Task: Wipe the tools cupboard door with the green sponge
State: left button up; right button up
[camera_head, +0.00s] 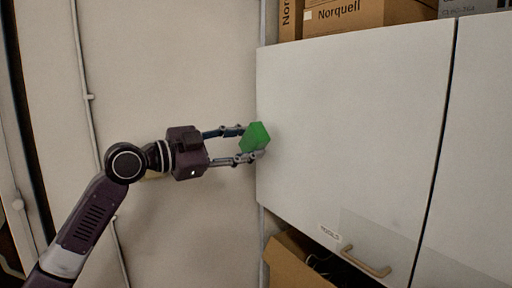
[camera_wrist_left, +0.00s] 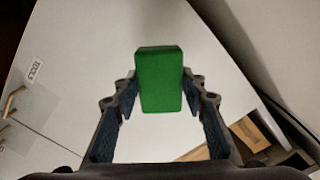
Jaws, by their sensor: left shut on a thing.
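The green sponge (camera_head: 254,137) is held between the fingers of my left gripper (camera_head: 250,143), at the left edge of the white tools cupboard door (camera_head: 350,120). My left gripper is shut on it. In the left wrist view the sponge (camera_wrist_left: 159,80) stands upright between both fingers, with the pale door (camera_wrist_left: 90,60) behind it. I cannot tell whether the sponge touches the door. The door carries a small label (camera_head: 330,233) near its lower edge, which reads TOOLS in the left wrist view (camera_wrist_left: 35,70), and a handle (camera_head: 366,262). My right gripper is not in view.
Cardboard boxes (camera_head: 370,14) stand on top of the cupboard. An open cardboard box (camera_head: 290,265) sits below the door. A second white door (camera_head: 475,150) adjoins on the right. A plain wall (camera_head: 175,60) with a thin conduit (camera_head: 88,95) lies to the left.

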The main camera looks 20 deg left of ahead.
pick_arm(q)
jog(key=shift+s, duration=0.15)
jog(key=shift+b+v, duration=0.6)
jog(key=shift+v, duration=0.4)
jog(key=shift+s+a+f, duration=0.1)
jog(key=shift+s+a, duration=0.15)
jog(key=shift+a, duration=0.05)
jog(key=shift+s+a, duration=0.1)
jog(key=shift+s, duration=0.05)
